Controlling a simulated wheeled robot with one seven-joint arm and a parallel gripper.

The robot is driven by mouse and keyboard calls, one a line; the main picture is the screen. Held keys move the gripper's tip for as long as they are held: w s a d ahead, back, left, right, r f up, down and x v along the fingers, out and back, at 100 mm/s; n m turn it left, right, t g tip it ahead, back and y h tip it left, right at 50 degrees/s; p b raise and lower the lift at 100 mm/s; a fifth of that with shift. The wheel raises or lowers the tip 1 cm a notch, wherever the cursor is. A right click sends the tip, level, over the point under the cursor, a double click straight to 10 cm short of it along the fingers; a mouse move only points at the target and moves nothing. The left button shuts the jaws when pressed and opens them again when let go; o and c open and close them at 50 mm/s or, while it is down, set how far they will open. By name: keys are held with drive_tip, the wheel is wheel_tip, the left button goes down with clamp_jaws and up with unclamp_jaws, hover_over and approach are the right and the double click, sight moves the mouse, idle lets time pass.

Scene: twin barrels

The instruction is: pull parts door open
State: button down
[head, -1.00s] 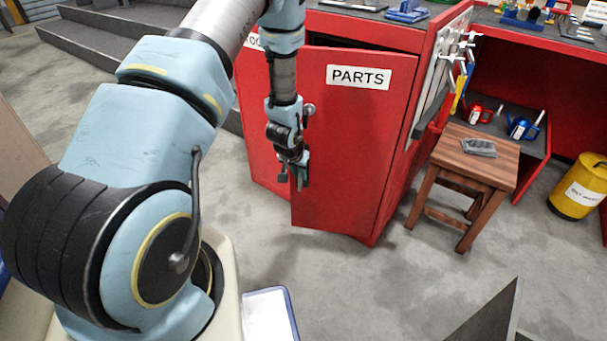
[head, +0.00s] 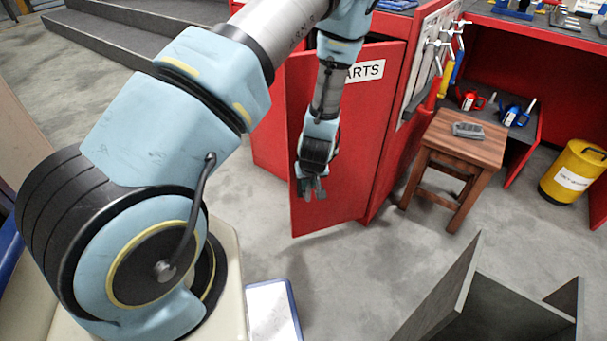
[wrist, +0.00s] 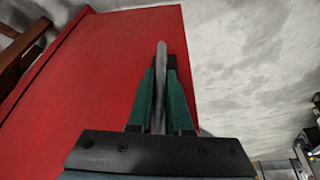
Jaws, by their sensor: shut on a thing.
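The red parts door (head: 345,195) is on the front of a red cabinet and stands ajar, its left edge swung out toward me. Its white sign (head: 367,71) is partly hidden behind my arm. My gripper (head: 313,190) is at the door's left part. In the wrist view, the green fingers of my gripper (wrist: 161,75) are shut on a grey bar handle (wrist: 161,50), with the red door (wrist: 105,75) behind it. In the head view the handle is hidden by my gripper.
A wooden stool (head: 461,150) with a grey item on top stands right of the door. A yellow bin (head: 573,172) is farther right. Grey angled panels (head: 490,305) stand at lower right. Grey steps (head: 120,40) are at the back left. Floor before the door is clear.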

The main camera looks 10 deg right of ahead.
drive_tip(key=s+d+n+p, duration=0.1)
drive_tip(key=s+d+p, duration=0.1)
drive_tip(key=s, duration=0.4)
drive_tip(key=s+d+n+y+p, duration=0.1)
drive_tip(key=s+d+n+p, duration=0.1)
drive_tip(key=s+d, duration=0.3)
drive_tip(key=shift+s+d+p, duration=0.25)
drive_tip(key=shift+s+p, duration=0.2)
drive_tip(key=shift+s, duration=0.1)
drive_tip(key=c, duration=0.8)
unclamp_jaws()
drive_tip(key=shift+a, duration=0.1)
drive_tip(key=shift+c, duration=0.2)
drive_tip(key=shift+s+r, duration=0.1)
drive_tip(key=p+v, duration=0.2)
drive_tip(key=v, duration=0.8)
drive_tip(key=shift+r, duration=0.25)
drive_tip(key=shift+s, duration=0.15)
